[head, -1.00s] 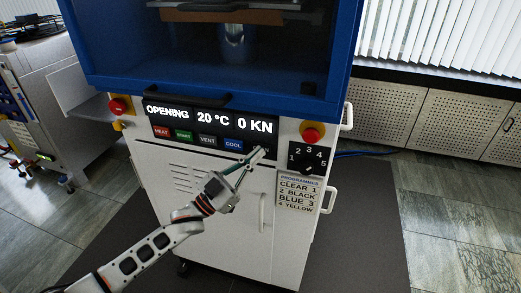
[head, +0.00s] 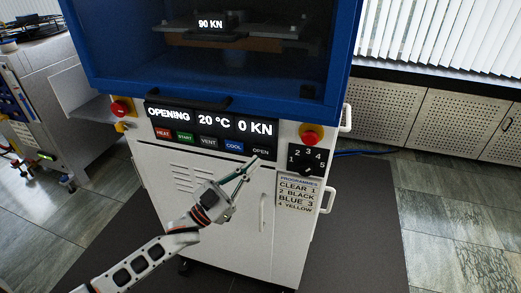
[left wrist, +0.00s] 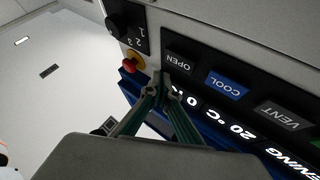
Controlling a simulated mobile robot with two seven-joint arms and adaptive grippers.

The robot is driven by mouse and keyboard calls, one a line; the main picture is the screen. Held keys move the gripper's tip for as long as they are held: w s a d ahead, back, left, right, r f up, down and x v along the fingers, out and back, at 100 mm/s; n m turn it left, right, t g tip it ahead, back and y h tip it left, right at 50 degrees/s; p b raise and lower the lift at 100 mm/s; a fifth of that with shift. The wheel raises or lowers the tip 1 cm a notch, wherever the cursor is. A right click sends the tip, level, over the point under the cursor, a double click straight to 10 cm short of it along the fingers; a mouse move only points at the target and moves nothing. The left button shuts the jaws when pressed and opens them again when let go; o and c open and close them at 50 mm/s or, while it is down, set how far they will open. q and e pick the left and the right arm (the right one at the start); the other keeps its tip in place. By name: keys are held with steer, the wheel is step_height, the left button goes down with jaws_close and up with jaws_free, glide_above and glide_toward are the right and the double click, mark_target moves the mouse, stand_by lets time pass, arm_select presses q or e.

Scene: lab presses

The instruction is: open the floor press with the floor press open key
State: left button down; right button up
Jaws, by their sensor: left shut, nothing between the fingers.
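The floor press (head: 215,215) is a white cabinet with a blue-framed window. Its display (head: 210,117) reads OPENING, 20 °C and 0 KN. In the left wrist view the tips (left wrist: 160,82) sit below the key's label. My right gripper is not in view.
The HEAT (head: 162,132), START, VENT and COOL (head: 233,146) keys are to the left of OPEN. A red stop button (head: 311,134) and a programme dial (head: 306,160) are to the right. The platen (head: 225,32) shows behind the window. A black handle (head: 185,98) juts out above the display.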

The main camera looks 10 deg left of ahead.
arm_select(q)
steer(key=s+p, duration=0.1)
steer(key=s, duration=0.2)
steer(key=shift+s+a, duration=0.15)
steer(key=shift+s, duration=0.05)
stand_by(0.7)
steer(key=s+a+f+n+g+y, duration=0.2)
steer(key=s+f+y, duration=0.2)
steer(key=s+f, duration=0.3)
steer(key=s+a+f+n+g+y, duration=0.2)
steer(key=s+f+y, duration=0.2)
steer(key=f, duration=0.8)
steer(key=s+a+f+n+g+y, duration=0.2)
steer(key=s+f+y, duration=0.3)
steer(key=s+f, duration=0.4)
steer(key=shift+s+f+n+g, duration=0.3)
steer(key=shift+s+f+g, duration=0.1)
steer(key=shift+f, duration=0.4)
steer(key=shift+w, duration=0.1)
